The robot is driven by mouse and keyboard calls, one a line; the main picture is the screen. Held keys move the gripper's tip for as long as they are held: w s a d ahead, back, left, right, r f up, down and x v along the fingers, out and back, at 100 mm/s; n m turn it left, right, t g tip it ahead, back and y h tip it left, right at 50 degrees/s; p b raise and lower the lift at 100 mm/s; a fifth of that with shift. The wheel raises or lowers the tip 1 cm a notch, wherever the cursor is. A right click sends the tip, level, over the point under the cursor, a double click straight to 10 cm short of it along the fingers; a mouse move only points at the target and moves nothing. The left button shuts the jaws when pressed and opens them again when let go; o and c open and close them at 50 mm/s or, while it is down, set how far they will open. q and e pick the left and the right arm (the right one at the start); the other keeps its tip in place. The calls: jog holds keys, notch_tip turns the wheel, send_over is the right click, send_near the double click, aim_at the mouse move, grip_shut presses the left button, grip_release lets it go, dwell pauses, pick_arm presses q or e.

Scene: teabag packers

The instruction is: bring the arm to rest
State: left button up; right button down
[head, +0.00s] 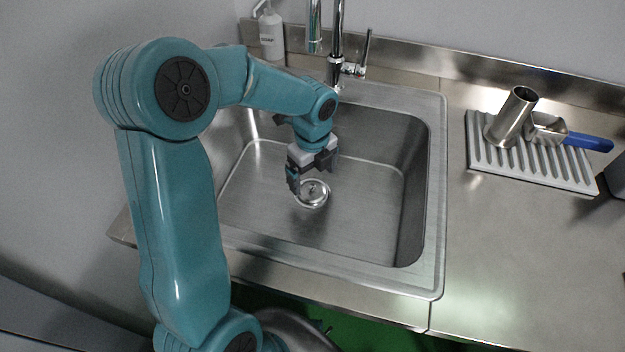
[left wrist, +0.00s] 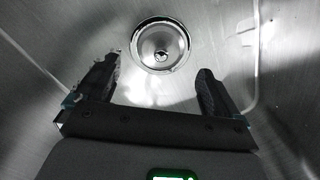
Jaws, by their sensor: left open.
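My left arm comes in from the left in the head view, bent at the elbow and reaching over the steel sink (head: 437,200). My left gripper (head: 312,180) points down over the sink basin, near the round drain (head: 313,196). In the left wrist view my left gripper (left wrist: 160,85) has its two fingers spread wide with nothing between them. The drain (left wrist: 161,46) shows beyond the fingertips in that view. My right gripper is in neither view.
A tap (head: 337,45) stands behind the basin, with a soap bottle (head: 271,36) to its left. On the right counter a ribbed tray (head: 545,173) holds a metal cylinder (head: 511,117) and a blue-handled scoop (head: 588,142). The counter in front of the tray is clear.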

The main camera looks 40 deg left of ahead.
pick_arm(q)
jog(key=shift+r, duration=1.55)
jog(key=shift+w, duration=0.1)
